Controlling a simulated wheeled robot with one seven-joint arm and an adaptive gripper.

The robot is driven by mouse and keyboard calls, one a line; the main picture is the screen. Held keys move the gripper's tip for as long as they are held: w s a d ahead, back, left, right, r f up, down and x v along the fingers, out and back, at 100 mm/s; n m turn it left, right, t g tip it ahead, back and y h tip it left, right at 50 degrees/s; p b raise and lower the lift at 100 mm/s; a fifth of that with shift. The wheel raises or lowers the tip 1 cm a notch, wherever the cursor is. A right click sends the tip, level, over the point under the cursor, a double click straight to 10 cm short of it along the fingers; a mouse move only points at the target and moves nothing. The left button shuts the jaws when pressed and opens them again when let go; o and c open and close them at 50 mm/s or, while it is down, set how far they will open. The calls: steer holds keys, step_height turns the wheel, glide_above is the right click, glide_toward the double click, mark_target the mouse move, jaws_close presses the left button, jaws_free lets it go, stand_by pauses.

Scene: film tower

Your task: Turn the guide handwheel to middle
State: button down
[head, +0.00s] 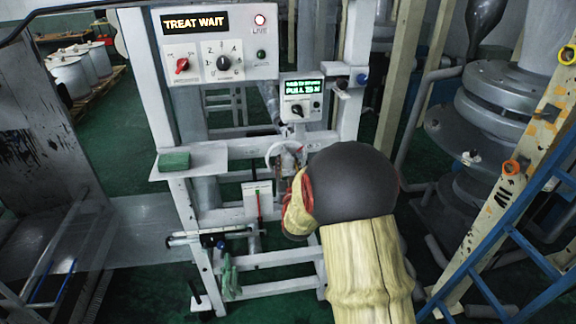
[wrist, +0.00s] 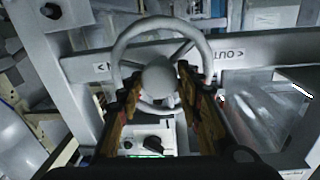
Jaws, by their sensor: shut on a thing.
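The guide handwheel (wrist: 161,24) is a pale grey ring with spokes and a round hub (wrist: 160,76), near the top middle of the wrist view. In the head view the handwheel (head: 270,157) is partly hidden behind my gripper and arm. My gripper (wrist: 158,84) has one finger on each side of the hub, reaching into the wheel, and is shut on the handwheel. An OUT label (wrist: 233,54) with an arrow is right of the wheel in the wrist view. A partly hidden label (wrist: 103,68) is on its left. No middle mark is readable.
A panel (head: 222,45) reads TREAT WAIT, with a lit red lamp, a red knob and a black dial. A smaller panel (head: 302,99) has a green display. A green block (head: 174,160) lies on a shelf at left. A blue ladder (head: 510,215) stands at right.

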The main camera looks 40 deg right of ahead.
steer(key=shift+f+n+b, duration=0.1)
steer(key=shift+n+b, duration=0.2)
steer(key=shift+b, duration=0.25)
steer(key=shift+f+n+b, duration=0.1)
steer(key=shift+n+b, duration=0.4)
steer(key=shift+b, duration=0.25)
steer(key=n+b, duration=0.3)
steer(key=b, duration=0.1)
steer(key=shift+f, duration=0.1)
steer(key=n+b, duration=0.5)
steer(key=shift+t, duration=0.3)
steer(key=shift+r+n, duration=0.2)
steer(key=shift+n, duration=0.2)
steer(key=c, duration=1.2)
jaws_free()
steer(key=v, duration=1.2)
steer(key=shift+f, duration=0.1)
